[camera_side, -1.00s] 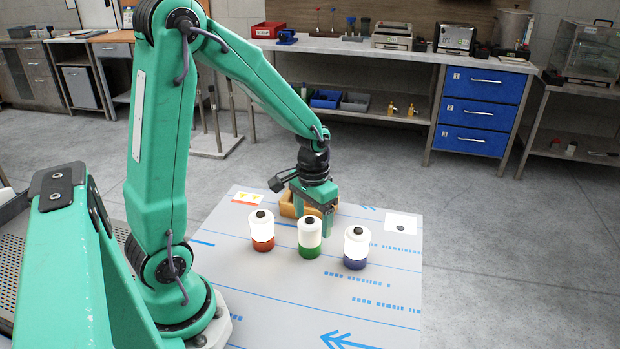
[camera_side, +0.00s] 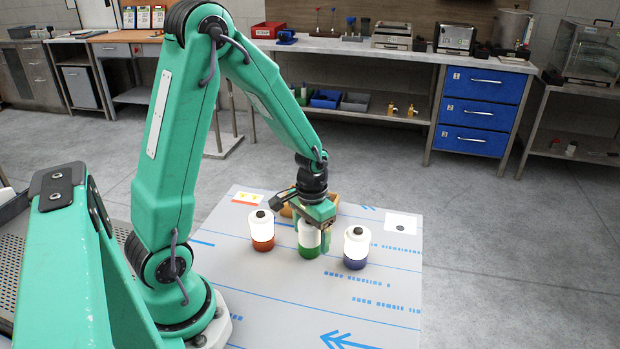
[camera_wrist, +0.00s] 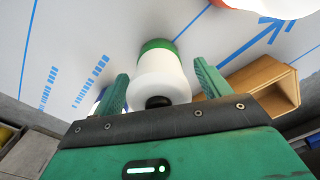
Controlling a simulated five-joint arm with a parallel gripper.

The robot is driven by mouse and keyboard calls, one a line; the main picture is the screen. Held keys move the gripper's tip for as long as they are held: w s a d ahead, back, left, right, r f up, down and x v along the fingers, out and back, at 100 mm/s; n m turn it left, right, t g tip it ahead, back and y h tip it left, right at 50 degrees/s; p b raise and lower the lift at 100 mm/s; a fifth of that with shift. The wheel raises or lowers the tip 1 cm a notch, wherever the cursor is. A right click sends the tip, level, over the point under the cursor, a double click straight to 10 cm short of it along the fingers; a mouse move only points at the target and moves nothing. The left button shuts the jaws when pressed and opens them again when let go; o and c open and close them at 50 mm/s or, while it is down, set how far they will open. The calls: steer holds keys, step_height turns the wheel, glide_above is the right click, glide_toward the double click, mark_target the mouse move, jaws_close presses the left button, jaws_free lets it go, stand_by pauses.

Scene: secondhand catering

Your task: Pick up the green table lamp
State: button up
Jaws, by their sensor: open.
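The green table lamp stands upright on the table (camera_side: 270,290). It has a white shade and a green base, and it is the middle one of three lamps; its green base (camera_side: 309,252) shows below my gripper (camera_side: 318,240). My gripper is open and low over this lamp. In the wrist view the white shade of the green table lamp (camera_wrist: 160,75) lies between the two fingers of my gripper (camera_wrist: 160,82), with a gap visible on each side. The gripper hides the lamp's top in the side view.
A lamp with a red base (camera_side: 261,232) stands to the left, and one with a blue base (camera_side: 356,248) to the right. A wooden box (camera_side: 288,210) sits behind my gripper. The front of the table is clear.

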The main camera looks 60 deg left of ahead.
steer(key=c, duration=1.3)
steer(key=shift+r, duration=0.15)
steer(key=shift+r, duration=0.75)
steer(key=r, duration=0.2)
steer(key=shift+d+r, duration=0.35)
steer(key=shift+r, duration=0.05)
steer(key=s+d+r, duration=0.3)
steer(key=d+r, duration=0.3)
steer(key=d, duration=0.4)
steer(key=shift+s+d+r, duration=0.2)
steer(key=shift+d+r, duration=0.05)
